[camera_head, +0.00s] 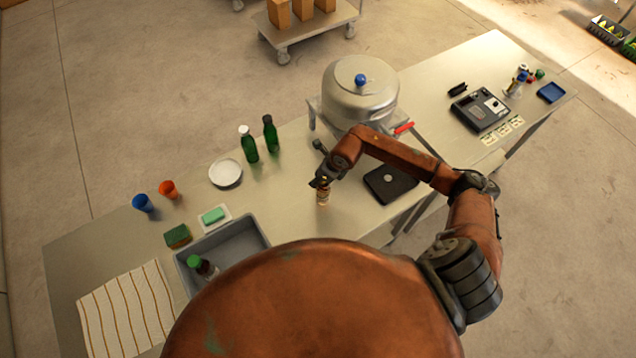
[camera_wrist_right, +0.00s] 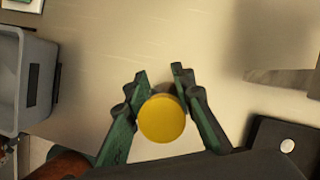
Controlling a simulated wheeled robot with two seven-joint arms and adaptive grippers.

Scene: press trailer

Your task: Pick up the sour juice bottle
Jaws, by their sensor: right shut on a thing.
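A small bottle with a brownish body (camera_head: 323,197) is at the near side of the long table, in front of the big metal pot. My right gripper (camera_head: 320,182) reaches down over it from the right. In the right wrist view the bottle's round yellow cap (camera_wrist_right: 162,118) sits between the two fingers of my right gripper (camera_wrist_right: 160,74), which is shut on it. The cap hides most of the bottle there. I cannot tell whether its base touches the table. No label is readable. My left gripper is not in view.
Two green bottles (camera_head: 248,147) stand beside a white plate (camera_head: 226,172). A grey tub (camera_head: 255,233) at the left holds a green-capped bottle (camera_head: 197,265). The metal pot (camera_head: 345,95) stands behind my right gripper; a black flat device (camera_head: 390,184) lies to its right.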

